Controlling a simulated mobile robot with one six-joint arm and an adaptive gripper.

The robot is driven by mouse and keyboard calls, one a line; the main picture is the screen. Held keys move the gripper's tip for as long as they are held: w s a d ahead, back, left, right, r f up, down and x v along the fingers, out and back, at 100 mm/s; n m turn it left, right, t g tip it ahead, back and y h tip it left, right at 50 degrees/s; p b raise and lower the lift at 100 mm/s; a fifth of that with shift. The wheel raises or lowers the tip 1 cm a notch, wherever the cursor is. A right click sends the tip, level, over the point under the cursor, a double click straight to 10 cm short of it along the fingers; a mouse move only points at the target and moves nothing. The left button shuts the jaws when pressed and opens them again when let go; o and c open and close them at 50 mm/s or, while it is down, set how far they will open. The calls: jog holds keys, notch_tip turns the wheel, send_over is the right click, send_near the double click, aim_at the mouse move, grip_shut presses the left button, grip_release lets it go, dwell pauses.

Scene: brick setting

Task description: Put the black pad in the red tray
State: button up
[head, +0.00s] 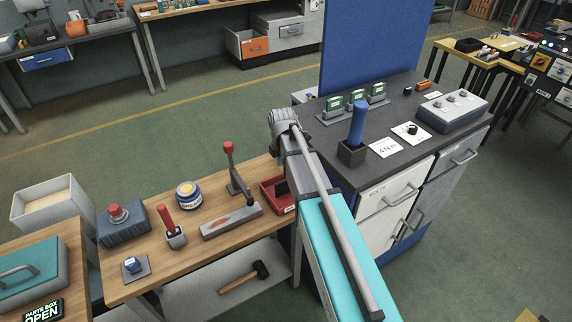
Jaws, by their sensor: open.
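The red tray (290,208) sits at the right end of the wooden bench, with a pale label on its front. A black shape, which looks like the black pad (282,188), shows inside the tray; its edges are partly hidden and I cannot tell exactly how it rests. My arm reaches up the picture from the lower right, and its wrist is beyond the tray. My gripper (274,147) is small, dark and partly hidden below the wrist. It is open and appears apart from the tray.
A dark-topped cabinet (440,145) with a blue-handled tool (357,125) stands right. Open floor lies behind the bench.

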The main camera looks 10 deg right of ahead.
jog(key=shift+r+p, duration=0.85)
jog(key=shift+r, duration=0.3)
jog(key=shift+s, duration=0.1)
jog(key=s+d+m, duration=0.1)
jog(key=s+m, duration=1.7)
jog(key=m, duration=0.3)
jog(key=shift+d+m, duration=0.2)
jog(key=shift+m, duration=0.1)
